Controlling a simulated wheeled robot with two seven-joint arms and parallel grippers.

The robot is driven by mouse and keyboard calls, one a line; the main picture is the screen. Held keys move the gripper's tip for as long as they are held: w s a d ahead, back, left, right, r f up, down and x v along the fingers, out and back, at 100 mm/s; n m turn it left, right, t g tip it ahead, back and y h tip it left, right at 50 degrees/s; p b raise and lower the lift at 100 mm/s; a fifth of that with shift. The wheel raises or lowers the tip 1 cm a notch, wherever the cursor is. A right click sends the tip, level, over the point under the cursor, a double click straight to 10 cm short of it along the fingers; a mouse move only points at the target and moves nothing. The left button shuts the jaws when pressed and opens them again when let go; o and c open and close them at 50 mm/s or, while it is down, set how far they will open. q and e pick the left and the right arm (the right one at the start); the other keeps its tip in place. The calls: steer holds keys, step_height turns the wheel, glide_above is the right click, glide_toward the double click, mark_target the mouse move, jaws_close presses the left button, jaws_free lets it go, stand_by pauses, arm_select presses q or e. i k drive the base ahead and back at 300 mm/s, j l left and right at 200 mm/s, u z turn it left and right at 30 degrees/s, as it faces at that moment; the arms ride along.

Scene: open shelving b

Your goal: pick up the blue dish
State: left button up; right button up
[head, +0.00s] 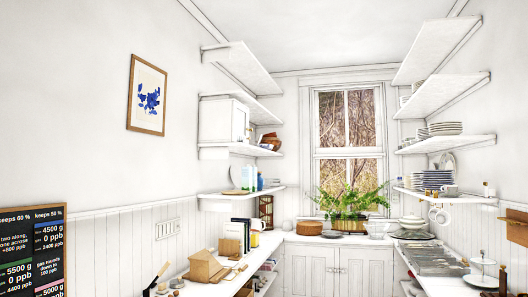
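A stack of blue and white dishes (432,181) stands on a lower right-hand shelf, at the far end of the room. It is small in the head view, and I cannot tell whether one of these is the blue dish. No single separate blue dish can be made out. Neither of my grippers is in view.
White counters run along the left (225,262) and right, meeting under a window (348,140). The left counter holds a wooden box (205,267) and books. Open shelves project from both walls.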

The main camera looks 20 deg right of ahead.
mark_target(270, 147)
steer(key=i+z, duration=0.15)
steer(key=i, duration=0.3)
steer(key=i+l+z, duration=0.25)
steer(key=i+z, duration=0.25)
steer(key=i, duration=0.2)
steer(key=i+z, duration=0.45)
steer(key=i, duration=3.05)
steer(key=i+z, duration=0.3)
steer(key=i, duration=1.15)
steer(key=i+z, duration=0.2)
steer(key=i, duration=0.85)
steer(key=i+u, duration=0.2)
steer(key=i, duration=0.35)
steer(key=i+l+u, duration=0.1)
steer(key=u, duration=0.35)
steer(key=i+l+u, duration=0.2)
steer(key=u, duration=0.25)
